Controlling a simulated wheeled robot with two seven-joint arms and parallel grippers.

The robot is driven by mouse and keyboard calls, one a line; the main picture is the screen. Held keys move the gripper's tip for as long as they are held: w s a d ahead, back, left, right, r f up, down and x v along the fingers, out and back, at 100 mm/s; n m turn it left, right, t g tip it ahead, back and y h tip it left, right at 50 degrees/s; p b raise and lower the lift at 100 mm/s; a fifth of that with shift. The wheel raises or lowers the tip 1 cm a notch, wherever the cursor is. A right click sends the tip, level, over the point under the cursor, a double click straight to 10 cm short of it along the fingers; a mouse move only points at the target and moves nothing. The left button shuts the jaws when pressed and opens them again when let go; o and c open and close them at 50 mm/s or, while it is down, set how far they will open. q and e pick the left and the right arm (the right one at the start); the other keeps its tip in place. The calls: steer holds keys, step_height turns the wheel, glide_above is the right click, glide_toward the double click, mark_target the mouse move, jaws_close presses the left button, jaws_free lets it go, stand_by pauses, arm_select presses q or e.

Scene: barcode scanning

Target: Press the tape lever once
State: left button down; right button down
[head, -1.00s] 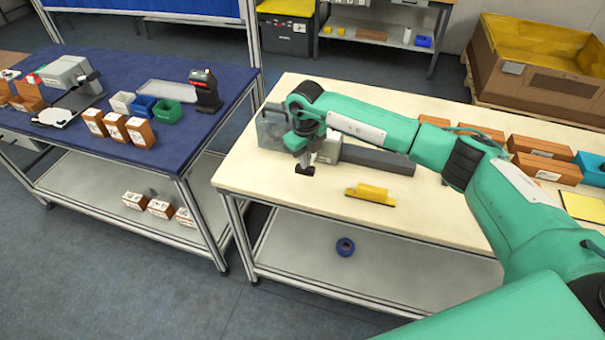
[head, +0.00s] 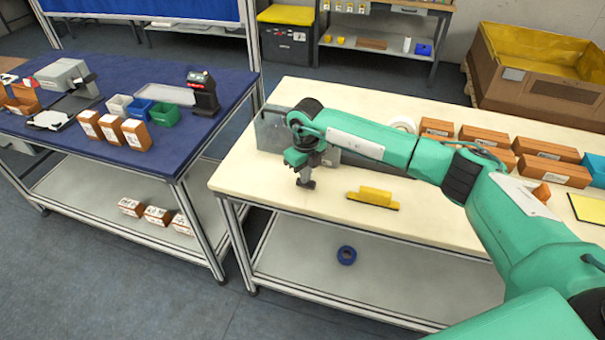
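The tape machine, a grey dispenser (head: 270,132), stands at the left end of the cream table. My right arm covers much of it, and the long grey bar on its right side is now hidden. My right gripper (head: 306,182) points down in front of the machine, its dark fingertips together with nothing held. It is low over the table near the front edge; whether it touches the machine or tabletop I cannot tell. My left gripper is out of view.
Several brown boxes (head: 484,136) line the back right. The blue table (head: 95,168) at left holds bins and a scanner.

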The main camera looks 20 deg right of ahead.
steer(key=shift+s, duration=0.1)
step_height(320, 180, up, 13)
steer(key=p, duration=0.5)
steer(key=shift+p, duration=0.4)
steer(key=shift+r, duration=0.1)
stand_by(0.9)
